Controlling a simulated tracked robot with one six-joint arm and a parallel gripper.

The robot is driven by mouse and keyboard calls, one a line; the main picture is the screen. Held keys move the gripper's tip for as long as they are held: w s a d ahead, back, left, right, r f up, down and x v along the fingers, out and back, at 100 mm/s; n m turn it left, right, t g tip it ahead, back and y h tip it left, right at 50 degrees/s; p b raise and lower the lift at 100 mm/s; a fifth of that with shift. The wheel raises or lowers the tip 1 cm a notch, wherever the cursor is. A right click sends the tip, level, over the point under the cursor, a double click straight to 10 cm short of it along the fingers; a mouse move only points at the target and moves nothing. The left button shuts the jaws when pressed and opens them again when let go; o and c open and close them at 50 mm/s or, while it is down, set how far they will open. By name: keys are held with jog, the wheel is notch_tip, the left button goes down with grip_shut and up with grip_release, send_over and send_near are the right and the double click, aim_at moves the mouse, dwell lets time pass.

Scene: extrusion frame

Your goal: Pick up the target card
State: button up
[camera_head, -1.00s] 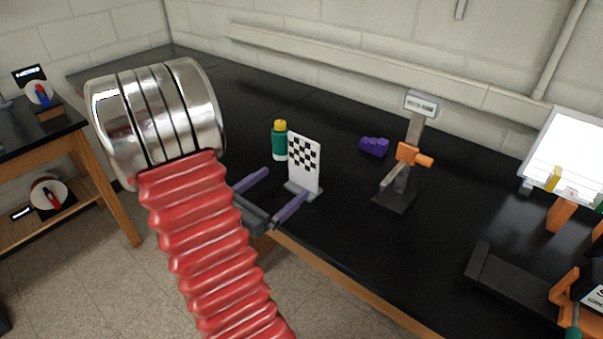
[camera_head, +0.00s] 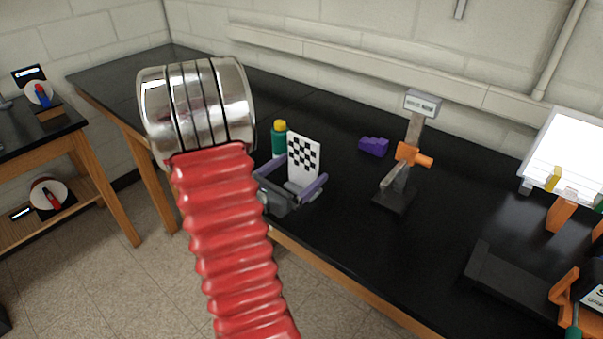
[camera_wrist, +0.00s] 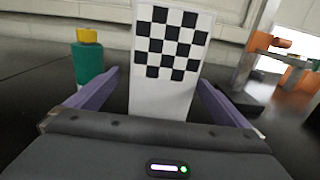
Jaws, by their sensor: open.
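The target card (camera_head: 304,156) is a white upright card with a black checker pattern on its upper part. It stands on the black table near the front edge. In the wrist view the card (camera_wrist: 165,98) is straight ahead, its lower part between the two purple fingers. My gripper (camera_head: 297,184) is open, with one finger on each side of the card. In the wrist view my gripper (camera_wrist: 160,82) shows a gap between each finger and the card. The card's foot is hidden behind the gripper body there.
A green bottle with a yellow cap (camera_head: 279,139) stands just left of the card. A purple block (camera_head: 373,147) lies farther back. A grey stand with an orange clamp (camera_head: 410,155) is to the right. A bright white panel (camera_head: 567,155) stands at far right.

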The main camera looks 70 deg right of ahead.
jog(key=shift+x, duration=2.65)
jog(key=shift+s+a+r, duration=0.1)
jog(key=shift+r, duration=0.05)
jog(key=shift+c, duration=0.5)
jog(key=c, duration=1.2)
jog(key=shift+r, duration=0.15)
jog(key=shift+r, duration=4.9)
